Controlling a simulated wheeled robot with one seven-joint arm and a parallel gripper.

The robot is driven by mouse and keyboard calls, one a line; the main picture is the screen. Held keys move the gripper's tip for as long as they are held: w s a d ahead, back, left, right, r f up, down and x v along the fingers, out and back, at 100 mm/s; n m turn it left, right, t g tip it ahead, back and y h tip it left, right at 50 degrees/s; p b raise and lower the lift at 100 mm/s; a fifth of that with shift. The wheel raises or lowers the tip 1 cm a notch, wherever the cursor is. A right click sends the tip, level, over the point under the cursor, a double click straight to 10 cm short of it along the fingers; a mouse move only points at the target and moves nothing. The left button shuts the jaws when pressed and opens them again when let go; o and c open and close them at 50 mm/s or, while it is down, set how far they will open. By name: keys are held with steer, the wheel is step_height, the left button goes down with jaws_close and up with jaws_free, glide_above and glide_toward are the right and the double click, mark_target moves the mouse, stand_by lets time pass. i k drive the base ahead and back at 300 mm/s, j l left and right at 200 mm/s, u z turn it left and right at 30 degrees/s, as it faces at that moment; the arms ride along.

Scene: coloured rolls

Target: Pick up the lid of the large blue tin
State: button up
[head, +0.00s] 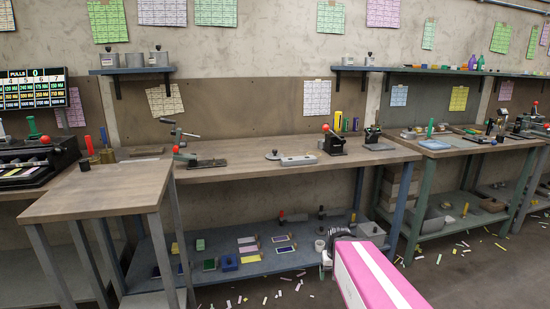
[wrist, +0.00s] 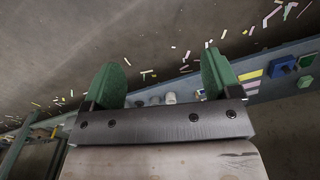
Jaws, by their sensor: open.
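A small blue box-like thing (head: 229,263) sits on the lower shelf of the middle bench. It also shows at the right of the wrist view (wrist: 283,66), with a dark round part on top. I cannot tell whether it is the large blue tin, and no separate lid is clear. Flat blue-edged pieces (head: 284,250) lie to its right on the shelf. My gripper (wrist: 160,74) has two green fingers spread wide with nothing between them. It is well apart from the blue thing, which lies off to the right in the wrist view.
The lower shelf (head: 310,262) also holds a green block (head: 200,244) and several flat coloured pieces. The wooden benchtop (head: 230,174) above it carries tools and a red-knobbed press (head: 333,142). Another bench (head: 75,200) stands at left. Paper scraps litter the open floor.

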mark_target(274, 156)
steer(key=i+l, duration=0.1)
steer(key=l, duration=0.3)
steer(key=i+l, duration=0.15)
steer(key=l, duration=0.25)
steer(key=i+l+u, duration=0.1)
steer(key=l, duration=0.3)
